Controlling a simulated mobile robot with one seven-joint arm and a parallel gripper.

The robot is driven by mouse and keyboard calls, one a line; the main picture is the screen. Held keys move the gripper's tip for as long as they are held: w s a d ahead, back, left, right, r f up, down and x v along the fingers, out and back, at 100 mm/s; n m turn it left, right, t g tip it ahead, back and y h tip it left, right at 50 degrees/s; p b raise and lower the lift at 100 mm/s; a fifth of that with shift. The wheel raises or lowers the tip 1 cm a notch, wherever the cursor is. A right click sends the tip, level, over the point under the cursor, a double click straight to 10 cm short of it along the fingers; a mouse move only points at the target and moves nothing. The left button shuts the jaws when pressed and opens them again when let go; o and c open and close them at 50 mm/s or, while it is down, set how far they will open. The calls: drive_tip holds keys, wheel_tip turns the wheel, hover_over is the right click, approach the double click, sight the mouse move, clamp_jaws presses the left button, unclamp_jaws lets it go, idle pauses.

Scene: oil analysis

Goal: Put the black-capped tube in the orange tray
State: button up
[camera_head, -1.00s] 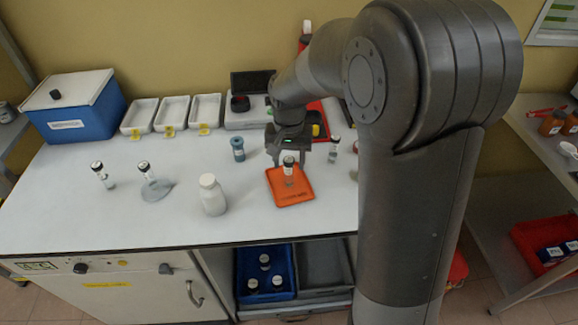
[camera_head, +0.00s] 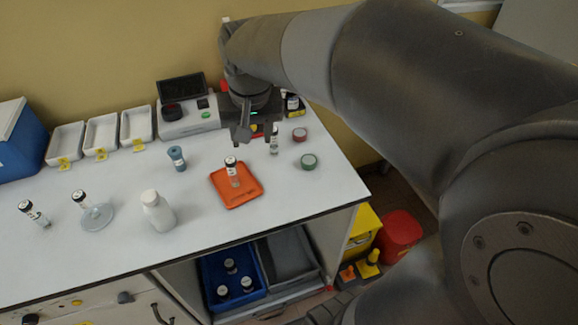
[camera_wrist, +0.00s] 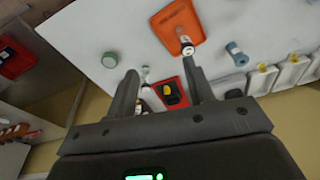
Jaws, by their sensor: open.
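A black-capped tube (camera_head: 233,174) with a white label stands upright on the orange tray (camera_head: 238,197). In the wrist view the tube (camera_wrist: 186,45) shows at the near edge of the tray (camera_wrist: 176,18). My gripper (camera_head: 256,139) is open, behind and above the tray, apart from the tube. In the wrist view nothing is held between the fingers (camera_wrist: 160,68). Another dark-capped tube (camera_head: 274,142) stands on the table close to my right finger in the head view; whether they touch cannot be told.
At left are a capped tube (camera_head: 35,215), another (camera_head: 80,199) on a round dish (camera_head: 98,217), and a white bottle (camera_head: 157,213). A blue-grey vessel (camera_head: 177,158), white trays (camera_head: 137,123), an instrument (camera_head: 187,120) and two tape-like rolls (camera_head: 308,161) stand around the tray.

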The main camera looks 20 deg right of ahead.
drive_tip(key=s+d+n+t, duration=0.1)
drive_tip(key=s+d+t, duration=0.2)
drive_tip(key=s, duration=1)
drive_tip(key=shift+s+d, duration=0.15)
drive_tip(key=shift+d, duration=0.55)
